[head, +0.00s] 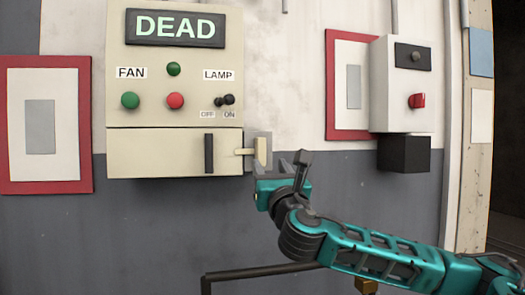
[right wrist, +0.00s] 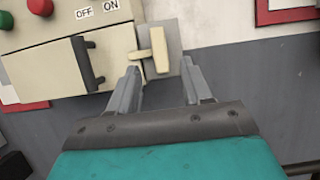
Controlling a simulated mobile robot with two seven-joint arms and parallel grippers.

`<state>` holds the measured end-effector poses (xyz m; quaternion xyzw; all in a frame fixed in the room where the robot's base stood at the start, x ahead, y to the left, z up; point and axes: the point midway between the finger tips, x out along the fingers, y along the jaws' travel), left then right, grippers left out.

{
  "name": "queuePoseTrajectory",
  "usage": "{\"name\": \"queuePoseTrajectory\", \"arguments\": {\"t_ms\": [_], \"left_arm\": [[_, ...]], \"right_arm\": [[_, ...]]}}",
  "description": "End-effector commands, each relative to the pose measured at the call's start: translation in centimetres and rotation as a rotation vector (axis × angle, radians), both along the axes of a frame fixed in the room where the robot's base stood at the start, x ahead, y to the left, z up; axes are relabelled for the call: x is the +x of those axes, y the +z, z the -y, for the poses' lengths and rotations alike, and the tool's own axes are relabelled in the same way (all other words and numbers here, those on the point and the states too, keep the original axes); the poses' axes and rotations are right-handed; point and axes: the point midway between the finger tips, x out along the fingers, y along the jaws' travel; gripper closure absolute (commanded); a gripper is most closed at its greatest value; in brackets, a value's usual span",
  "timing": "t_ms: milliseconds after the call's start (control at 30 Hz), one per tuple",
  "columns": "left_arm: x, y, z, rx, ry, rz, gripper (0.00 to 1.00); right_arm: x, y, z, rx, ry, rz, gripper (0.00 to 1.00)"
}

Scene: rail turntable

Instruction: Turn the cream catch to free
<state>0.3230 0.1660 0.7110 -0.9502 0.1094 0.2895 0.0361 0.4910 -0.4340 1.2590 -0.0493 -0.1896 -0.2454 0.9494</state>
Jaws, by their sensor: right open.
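The cream catch (head: 261,153) is a small upright bar on a grey plate, at the right edge of the cream control box (head: 152,153). A short cream tab reaches from it to the box's lower panel. My right gripper (head: 282,172) is open just below and in front of the catch. In the right wrist view the catch (right wrist: 159,49) shows just beyond and between the two open grey fingers (right wrist: 163,78), with no clear contact. My left gripper is not in view.
The box has a dark handle (head: 209,153), buttons, a lamp switch and a sign reading DEAD (head: 175,28). A grey box with a red knob (head: 417,101) hangs at the right, with a black box (head: 404,153) below. The wall below the catch is bare.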

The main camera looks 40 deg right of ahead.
Motion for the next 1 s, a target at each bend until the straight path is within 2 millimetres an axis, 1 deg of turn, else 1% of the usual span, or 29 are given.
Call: {"name": "queuePoseTrajectory", "arguments": {"t_ms": [33,200,400,600,867,1000], "left_arm": [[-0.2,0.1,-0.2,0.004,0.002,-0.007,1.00],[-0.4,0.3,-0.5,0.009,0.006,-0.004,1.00],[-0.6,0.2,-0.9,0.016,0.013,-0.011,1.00],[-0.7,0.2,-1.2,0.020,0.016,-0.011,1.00],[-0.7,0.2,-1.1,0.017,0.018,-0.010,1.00],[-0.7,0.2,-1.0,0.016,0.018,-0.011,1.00]], "right_arm": [[0.8,0.7,0.5,0.005,-0.002,0.003,0.51],[3.3,1.8,1.9,0.005,0.000,0.002,0.51],[5.4,2.6,3.0,0.004,0.000,0.000,0.51],[6.2,2.9,3.4,0.002,0.002,-0.001,0.51],[6.2,2.9,3.4,0.001,0.002,-0.002,0.51],[6.2,2.8,3.4,0.001,0.002,-0.002,0.64]]}}
